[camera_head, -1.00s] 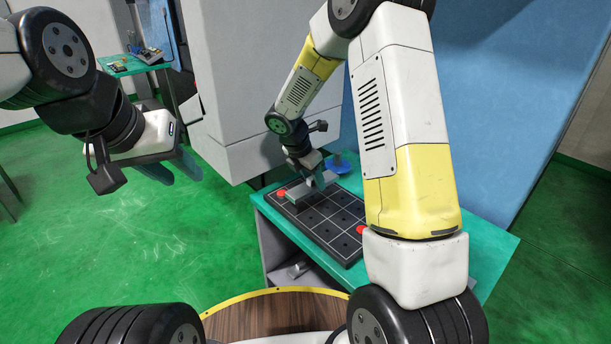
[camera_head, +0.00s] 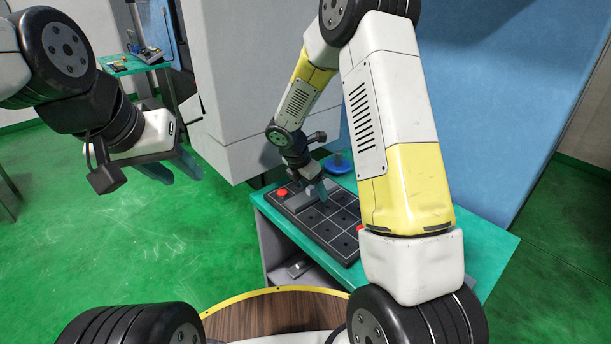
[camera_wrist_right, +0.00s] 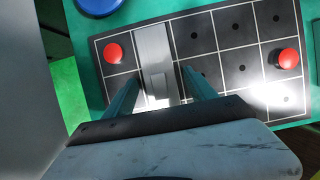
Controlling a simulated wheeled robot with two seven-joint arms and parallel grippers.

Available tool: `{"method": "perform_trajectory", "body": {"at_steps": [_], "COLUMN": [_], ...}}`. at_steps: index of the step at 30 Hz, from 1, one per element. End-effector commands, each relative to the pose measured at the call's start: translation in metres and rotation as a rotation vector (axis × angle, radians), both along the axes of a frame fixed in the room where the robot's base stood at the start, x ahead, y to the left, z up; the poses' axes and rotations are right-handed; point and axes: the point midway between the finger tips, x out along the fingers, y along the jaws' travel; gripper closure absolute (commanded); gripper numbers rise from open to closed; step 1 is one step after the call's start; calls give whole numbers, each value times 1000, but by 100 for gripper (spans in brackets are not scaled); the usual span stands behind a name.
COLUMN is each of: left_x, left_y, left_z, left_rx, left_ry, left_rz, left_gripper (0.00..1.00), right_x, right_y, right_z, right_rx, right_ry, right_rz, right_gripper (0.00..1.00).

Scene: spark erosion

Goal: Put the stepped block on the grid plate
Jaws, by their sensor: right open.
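The grey stepped block (camera_wrist_right: 153,52) lies on the black grid plate (camera_wrist_right: 233,73), across the cells near its left end, beside a red knob. The block also shows in the head view (camera_head: 296,199), partly hidden by my right gripper. My right gripper (camera_wrist_right: 160,76) is open, with one finger on each side of the block's near part and visible gaps between. In the head view my right gripper (camera_head: 316,190) is over the far left part of the grid plate (camera_head: 333,243). My left gripper (camera_head: 182,174) is empty, its fingers apart, away from the table.
The plate lies on a teal table (camera_head: 487,253). Red knobs (camera_wrist_right: 113,53) and (camera_wrist_right: 288,57) stand at two plate corners. A blue round object (camera_head: 338,164) stands behind the plate. A large grey machine (camera_head: 245,80) rises behind the table.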

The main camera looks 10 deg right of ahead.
Motion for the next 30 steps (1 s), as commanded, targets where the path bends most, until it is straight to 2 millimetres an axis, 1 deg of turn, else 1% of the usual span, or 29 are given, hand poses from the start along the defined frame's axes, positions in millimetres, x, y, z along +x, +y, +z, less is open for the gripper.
{"method": "perform_trajectory", "body": {"at_steps": [2, 5, 15, 18, 21, 23, 26, 29, 30], "left_x": [0, 0, 0, 0, 0, 0, 0, 0, 0], "left_y": [0, 0, 0, 0, 0, 0, 0, 0, 0], "left_z": [0, 0, 0, 0, 0, 0, 0, 0, 0], "left_rx": [0, 0, 0, 0, 0, 0, 0, 0, 0], "left_ry": [0, 0, 0, 0, 0, 0, 0, 0, 0], "left_rz": [0, 0, 0, 0, 0, 0, 0, 0, 0], "left_gripper": [64, 64, 64, 64, 64, 64, 64, 64, 64], "right_x": [0, -2, -18, -21, -23, -25, -31, -46, -55], "right_y": [1, 6, 29, 33, 36, 37, 33, 23, 17], "right_z": [5, 19, 85, 99, 108, 112, 123, 144, 154], "right_rx": [0, 2, 1, 1, 0, 2, 25, 82, 118], "right_ry": [-1, -5, -4, -3, -2, -3, -23, -68, -94], "right_rz": [0, 0, 2, -1, 0, -4, -55, -184, -258], "right_gripper": [35, 35, 35, 35, 35, 35, 35, 35, 35]}}
